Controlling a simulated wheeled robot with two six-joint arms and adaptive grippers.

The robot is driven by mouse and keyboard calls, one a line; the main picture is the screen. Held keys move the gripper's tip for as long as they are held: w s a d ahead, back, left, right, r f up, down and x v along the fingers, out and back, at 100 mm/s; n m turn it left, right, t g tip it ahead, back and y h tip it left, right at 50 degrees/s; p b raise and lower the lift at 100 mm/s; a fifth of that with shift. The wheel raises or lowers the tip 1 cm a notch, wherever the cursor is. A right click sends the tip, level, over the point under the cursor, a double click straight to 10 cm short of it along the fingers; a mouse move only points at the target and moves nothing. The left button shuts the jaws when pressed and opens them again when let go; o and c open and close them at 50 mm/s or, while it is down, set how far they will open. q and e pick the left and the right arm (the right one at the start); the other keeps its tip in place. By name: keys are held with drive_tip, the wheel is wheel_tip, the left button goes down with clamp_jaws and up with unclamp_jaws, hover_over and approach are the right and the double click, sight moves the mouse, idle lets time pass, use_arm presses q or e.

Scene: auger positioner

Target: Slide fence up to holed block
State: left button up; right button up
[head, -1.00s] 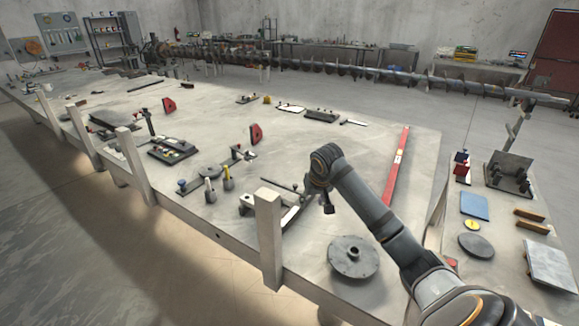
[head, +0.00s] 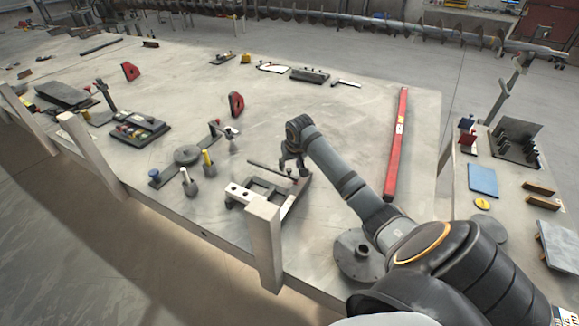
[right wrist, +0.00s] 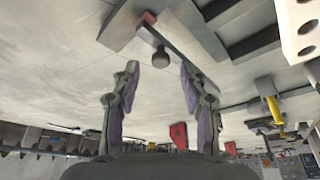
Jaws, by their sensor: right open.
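The white holed block (head: 238,192) sits at the left front of a dark metal fixture (head: 268,196) on the big table. It also shows at the upper right of the right wrist view (right wrist: 298,30). The fence appears to be the dark bar (head: 268,170) behind the block, apart from it; in the right wrist view the bar (right wrist: 190,42) carries a round dark knob (right wrist: 160,57). My right gripper (head: 293,168) hangs over the bar's right end. Its open fingers (right wrist: 158,75) stand either side of the knob in the picture, empty. My left gripper is out of view.
A pale post (head: 264,240) rises in front of the fixture. A round flanged disc (head: 357,255) lies near my right arm, and a red level (head: 397,145) lies to the right. Yellow-topped (head: 208,163) and white-topped pegs stand left. The table behind the gripper is largely clear.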

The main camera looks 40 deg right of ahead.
drive_tip(key=shift+x, duration=0.85)
drive_tip(key=shift+f, duration=0.2)
drive_tip(key=c, duration=0.5)
clamp_jaws()
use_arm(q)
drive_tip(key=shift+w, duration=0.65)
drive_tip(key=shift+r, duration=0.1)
